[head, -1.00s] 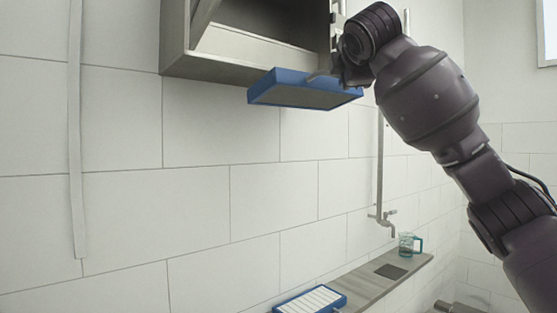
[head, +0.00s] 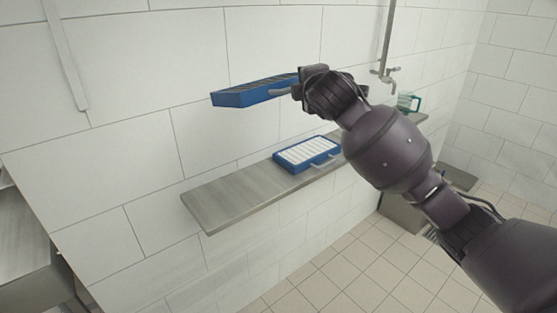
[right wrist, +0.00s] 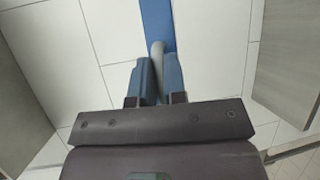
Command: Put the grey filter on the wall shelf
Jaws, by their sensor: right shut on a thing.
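The grey filter (head: 255,92) has a blue frame with dark grey slats. It is in the air in front of the tiled wall, above the wall shelf (head: 225,200) and clear of it. My right gripper (head: 292,90) is shut on its grey handle at the filter's right end. In the right wrist view the fingers (right wrist: 158,85) close around the handle, and part of the blue frame (right wrist: 157,22) shows beyond. My left gripper is not in view.
A white filter (head: 305,154) in a blue frame lies on the shelf's middle; the shelf's left end is bare. Farther right are a tap (head: 385,75) and a teal-handled cup (head: 408,102). My arm hides part of the shelf.

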